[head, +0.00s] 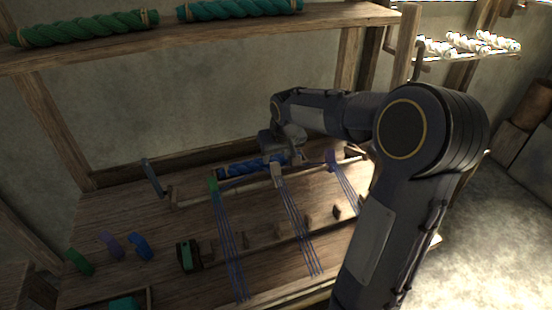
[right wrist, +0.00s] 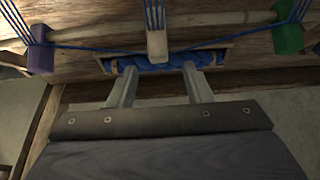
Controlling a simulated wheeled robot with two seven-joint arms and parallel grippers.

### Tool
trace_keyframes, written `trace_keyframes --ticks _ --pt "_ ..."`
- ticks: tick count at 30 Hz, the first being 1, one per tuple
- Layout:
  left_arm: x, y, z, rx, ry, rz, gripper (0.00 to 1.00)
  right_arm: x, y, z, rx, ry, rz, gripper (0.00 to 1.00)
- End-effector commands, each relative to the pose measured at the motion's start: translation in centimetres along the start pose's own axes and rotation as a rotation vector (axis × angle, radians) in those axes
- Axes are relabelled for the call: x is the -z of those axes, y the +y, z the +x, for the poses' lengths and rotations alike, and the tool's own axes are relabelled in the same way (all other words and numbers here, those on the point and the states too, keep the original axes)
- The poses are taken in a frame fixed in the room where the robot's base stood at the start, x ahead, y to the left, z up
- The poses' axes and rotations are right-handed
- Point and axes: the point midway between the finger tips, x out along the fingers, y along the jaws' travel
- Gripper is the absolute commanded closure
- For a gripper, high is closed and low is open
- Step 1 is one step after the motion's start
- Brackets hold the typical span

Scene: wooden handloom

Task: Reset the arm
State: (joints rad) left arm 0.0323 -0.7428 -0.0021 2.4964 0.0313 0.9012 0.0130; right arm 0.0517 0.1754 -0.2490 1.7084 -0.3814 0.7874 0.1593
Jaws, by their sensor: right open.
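My right arm reaches in from the right of the head view. Its gripper (head: 282,150) is over the back of the loom, by a twisted blue yarn roll (head: 240,167). In the right wrist view the two fingers (right wrist: 159,72) are apart, with their tips at the blue roll (right wrist: 152,61), which lies in a shallow wooden holder. No object is seen gripped; whether the fingers touch the roll I cannot tell. My left gripper is not in view.
Blue warp threads (head: 228,245) run forward from green (head: 213,184), white (head: 277,173) and purple (head: 332,158) blocks. A shelf (head: 200,38) with green and teal rolls is above. Small coloured pieces (head: 140,246) lie at the front left. A rack of white rolls (head: 465,45) stands at the right.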

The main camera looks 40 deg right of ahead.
Motion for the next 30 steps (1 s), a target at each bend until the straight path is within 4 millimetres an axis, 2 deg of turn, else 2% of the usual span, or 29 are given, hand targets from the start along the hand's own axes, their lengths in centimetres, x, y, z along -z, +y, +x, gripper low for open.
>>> trace_keyframes --ticks 14,17,20,23,27,30 --pt "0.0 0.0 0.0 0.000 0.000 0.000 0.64 0.0 0.0 0.0 0.001 0.000 0.000 0.55" --pt "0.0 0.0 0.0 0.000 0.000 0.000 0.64 -0.7 -0.3 -0.7 0.019 0.001 0.003 0.55" --pt "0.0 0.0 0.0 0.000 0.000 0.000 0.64 -2.7 -1.3 -2.6 0.071 0.004 0.009 0.55" --pt "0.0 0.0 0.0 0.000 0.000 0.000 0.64 -6.2 -2.9 -5.4 0.152 0.010 0.013 0.55" --pt "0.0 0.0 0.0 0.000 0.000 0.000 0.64 -12.4 -5.6 -8.9 0.270 0.015 0.000 0.55" --pt "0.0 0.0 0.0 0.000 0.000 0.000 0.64 -16.9 -7.3 -10.6 0.340 0.019 -0.017 0.55"
